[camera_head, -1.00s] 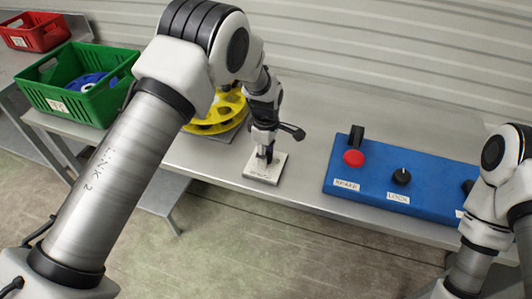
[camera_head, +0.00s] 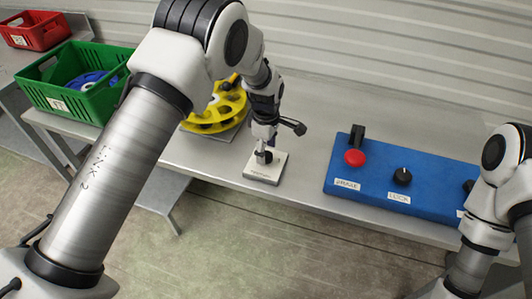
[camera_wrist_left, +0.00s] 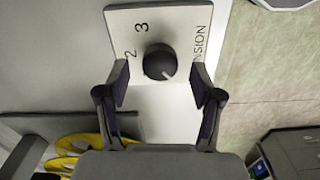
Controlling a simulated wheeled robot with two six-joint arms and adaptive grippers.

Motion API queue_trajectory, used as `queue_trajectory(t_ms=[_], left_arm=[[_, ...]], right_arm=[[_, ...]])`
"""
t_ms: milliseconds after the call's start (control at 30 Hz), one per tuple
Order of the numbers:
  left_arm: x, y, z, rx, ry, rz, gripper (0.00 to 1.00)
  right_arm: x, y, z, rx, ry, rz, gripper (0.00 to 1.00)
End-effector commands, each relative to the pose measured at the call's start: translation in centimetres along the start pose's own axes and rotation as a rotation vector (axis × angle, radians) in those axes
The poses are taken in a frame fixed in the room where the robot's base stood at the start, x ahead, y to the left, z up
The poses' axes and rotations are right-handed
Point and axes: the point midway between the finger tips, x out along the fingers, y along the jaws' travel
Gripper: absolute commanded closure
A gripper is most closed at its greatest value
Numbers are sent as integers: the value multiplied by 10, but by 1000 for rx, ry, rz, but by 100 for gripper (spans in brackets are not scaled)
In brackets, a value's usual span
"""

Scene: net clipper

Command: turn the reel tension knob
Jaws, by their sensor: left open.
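The reel tension knob (camera_wrist_left: 159,62) is a round black knob with a pale pointer line on a white plate (camera_wrist_left: 185,20) marked 2, 3 and partly "SION" in the left wrist view. In the head view the plate (camera_head: 266,174) lies near the front edge of the table. My left gripper (camera_wrist_left: 160,90) is open, with its fingertips to either side just short of the knob, and apart from it. In the head view my left gripper (camera_head: 264,153) points down over the plate and mostly hides the knob. My right gripper is not in view.
A yellow reel (camera_head: 226,108) stands left of the plate, behind my left arm. A blue panel (camera_head: 420,173) with a red button (camera_head: 354,158) and black lock knob (camera_head: 402,176) lies to the right. A green crate (camera_head: 78,85) and red crate (camera_head: 33,31) are at far left.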

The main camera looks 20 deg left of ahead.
Motion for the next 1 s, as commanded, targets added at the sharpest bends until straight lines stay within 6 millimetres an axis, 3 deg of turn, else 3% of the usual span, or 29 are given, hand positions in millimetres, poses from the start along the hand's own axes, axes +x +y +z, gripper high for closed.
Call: queue_trajectory(t_ms=[200, 400, 1000], left_arm=[[-56, 0, 0, 0, 0, 2, 34], [-94, 0, 0, 0, -1, -2, 34], [-101, -1, 0, 0, -1, -4, 34]], right_arm=[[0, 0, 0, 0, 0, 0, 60], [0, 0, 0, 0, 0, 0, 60], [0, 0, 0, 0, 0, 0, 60]])
